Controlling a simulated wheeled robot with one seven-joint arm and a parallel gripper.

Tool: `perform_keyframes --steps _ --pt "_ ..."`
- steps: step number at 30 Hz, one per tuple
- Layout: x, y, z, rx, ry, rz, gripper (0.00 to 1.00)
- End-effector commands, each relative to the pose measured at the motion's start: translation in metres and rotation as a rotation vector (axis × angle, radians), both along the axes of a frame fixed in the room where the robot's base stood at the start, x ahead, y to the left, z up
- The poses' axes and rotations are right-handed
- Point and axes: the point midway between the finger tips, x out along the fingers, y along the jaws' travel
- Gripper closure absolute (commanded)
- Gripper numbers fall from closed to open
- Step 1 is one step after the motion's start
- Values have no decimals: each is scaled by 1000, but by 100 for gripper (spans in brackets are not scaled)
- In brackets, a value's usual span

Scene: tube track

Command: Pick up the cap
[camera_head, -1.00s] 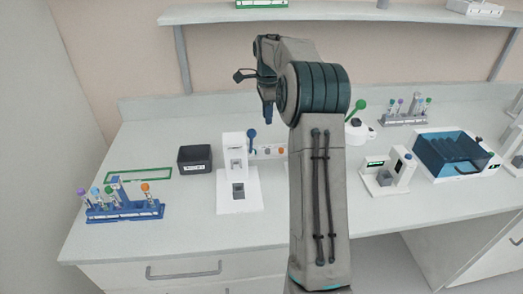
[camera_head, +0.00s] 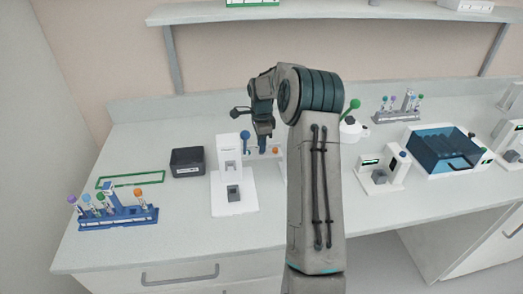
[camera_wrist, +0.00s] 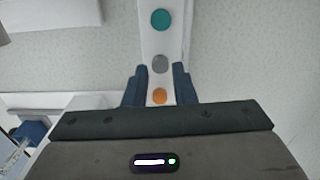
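A white strip (camera_wrist: 176,38) holds a row of round caps in the wrist view: a teal cap (camera_wrist: 160,19), a grey cap (camera_wrist: 160,64) and an orange cap (camera_wrist: 159,96). My gripper (camera_wrist: 159,84) is open. Its two blue fingers stand on either side of the orange and grey caps in the picture, with nothing held. Whether the fingertips are down at cap height, I cannot tell. In the head view my gripper (camera_head: 264,137) points down over the strip, beside an orange cap (camera_head: 275,150). My arm hides part of the strip there.
A white device (camera_head: 234,190) with a blue-knobbed lever stands left of my gripper. A black box (camera_head: 187,162) and a blue tube rack (camera_head: 118,218) with capped tubes are farther left. More instruments (camera_head: 442,150) and a grey rack (camera_head: 397,117) stand to the right.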

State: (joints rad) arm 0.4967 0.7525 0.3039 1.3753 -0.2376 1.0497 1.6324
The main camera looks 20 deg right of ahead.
Motion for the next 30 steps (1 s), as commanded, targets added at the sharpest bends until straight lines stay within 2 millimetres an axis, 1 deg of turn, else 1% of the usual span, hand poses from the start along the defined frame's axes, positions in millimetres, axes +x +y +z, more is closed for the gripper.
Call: perform_keyframes --steps 4,8,12,13,14,15,26,29,30 --pt "0 0 -17 0 2 0 76" --pt "0 0 -22 -1 -1 0 76" --pt "0 0 -22 -1 -1 0 76" --pt "0 0 -22 -1 -1 0 79" --pt "0 0 -22 -1 -1 0 87" --pt "0 0 -22 -1 -1 0 94" --pt "0 0 -20 -1 -1 0 94" --pt "1 0 -12 -3 -3 -1 94" --pt "1 0 -6 -4 -4 0 94"
